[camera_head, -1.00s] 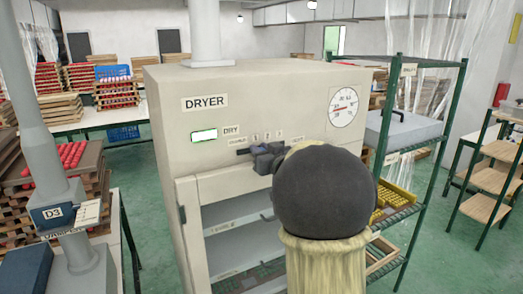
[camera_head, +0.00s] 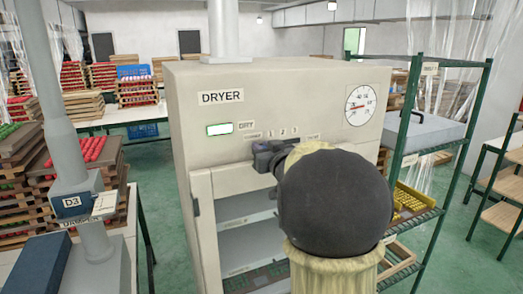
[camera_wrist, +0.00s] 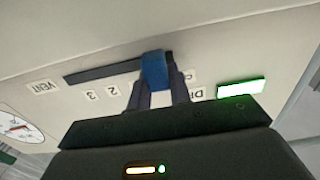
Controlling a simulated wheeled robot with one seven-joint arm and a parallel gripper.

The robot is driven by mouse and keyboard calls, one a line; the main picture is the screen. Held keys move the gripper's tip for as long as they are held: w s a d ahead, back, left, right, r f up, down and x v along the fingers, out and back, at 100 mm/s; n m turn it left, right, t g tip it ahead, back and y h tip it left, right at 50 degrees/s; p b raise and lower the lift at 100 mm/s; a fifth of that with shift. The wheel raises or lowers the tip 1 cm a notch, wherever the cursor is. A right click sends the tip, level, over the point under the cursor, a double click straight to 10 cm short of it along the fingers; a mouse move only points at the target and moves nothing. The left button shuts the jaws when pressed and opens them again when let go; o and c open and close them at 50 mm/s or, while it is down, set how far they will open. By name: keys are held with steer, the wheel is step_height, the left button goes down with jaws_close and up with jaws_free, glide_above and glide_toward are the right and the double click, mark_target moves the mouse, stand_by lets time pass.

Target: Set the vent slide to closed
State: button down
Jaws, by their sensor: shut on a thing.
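The vent slide's blue knob (camera_wrist: 154,70) is between my gripper's fingers in the wrist view, where the panel appears upside down. My gripper (camera_wrist: 158,92) is shut on this knob. The dark slot (camera_wrist: 100,72) runs mostly to the knob's left, toward the VENT label (camera_wrist: 43,87). A short bit of slot shows to its right, by the partly hidden closed label (camera_wrist: 190,75). In the head view my gripper (camera_head: 264,155) is at the dryer (camera_head: 182,130) front, below the closed label (camera_head: 252,134) and mark 1. My arm hides the slot's right part there.
A lit green-framed DRY lamp (camera_head: 219,129) and a round gauge (camera_head: 360,105) are on the dryer. The open dryer shelves (camera_head: 248,235) are below. A green-framed rack (camera_head: 400,150) stands at right, and a D3 damper post (camera_head: 70,150) at left.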

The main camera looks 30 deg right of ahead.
steer(key=shift+a, duration=0.15)
steer(key=c, duration=1.3)
jaws_free()
steer(key=shift+a, duration=0.2)
steer(key=shift+d, duration=0.15)
steer(key=shift+s, duration=0.1)
steer(key=s+b, duration=0.1)
steer(key=s, duration=0.4)
steer(key=s+b, duration=0.1)
steer(key=s, duration=0.5)
steer(key=s+b, duration=0.1)
steer(key=s, duration=0.5)
steer(key=shift+s+a, duration=0.1)
steer(key=shift+a, duration=0.3)
